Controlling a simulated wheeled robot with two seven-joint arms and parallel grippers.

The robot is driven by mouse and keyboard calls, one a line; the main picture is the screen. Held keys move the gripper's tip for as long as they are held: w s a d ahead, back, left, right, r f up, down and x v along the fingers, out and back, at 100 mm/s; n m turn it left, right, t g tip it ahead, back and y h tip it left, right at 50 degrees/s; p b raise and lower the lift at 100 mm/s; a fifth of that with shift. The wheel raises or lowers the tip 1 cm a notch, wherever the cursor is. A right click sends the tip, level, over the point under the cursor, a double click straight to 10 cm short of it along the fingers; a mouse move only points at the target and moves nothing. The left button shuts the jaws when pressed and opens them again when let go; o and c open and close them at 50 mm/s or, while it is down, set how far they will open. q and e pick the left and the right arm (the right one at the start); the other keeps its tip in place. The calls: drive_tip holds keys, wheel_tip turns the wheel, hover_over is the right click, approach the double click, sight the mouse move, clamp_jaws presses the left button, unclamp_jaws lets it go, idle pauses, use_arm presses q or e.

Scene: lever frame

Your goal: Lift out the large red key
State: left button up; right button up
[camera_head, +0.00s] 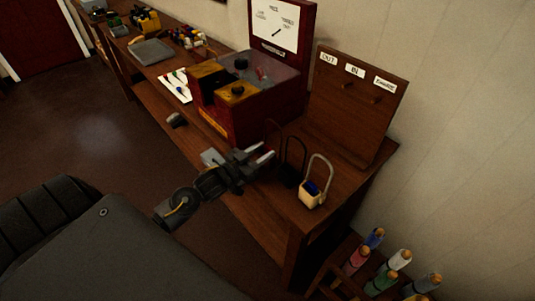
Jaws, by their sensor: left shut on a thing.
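I cannot make out the large red key for certain. A small red piece (261,73) shows on top of the dark red box of the lever frame (255,108). My left gripper (256,157) is at the front right foot of this box, above the bench. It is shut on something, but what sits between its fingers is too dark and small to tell. My right gripper is not in view.
A cream padlock (312,194) and a dark padlock (290,172) stand right of my left gripper on the bench (345,183). A board (352,105) with labels and pegs stands behind. Colored bottles (383,280) stand at lower right.

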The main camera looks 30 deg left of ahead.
use_arm(q)
drive_tip(key=shift+c, duration=1)
wheel_tip(320, 180, up, 18)
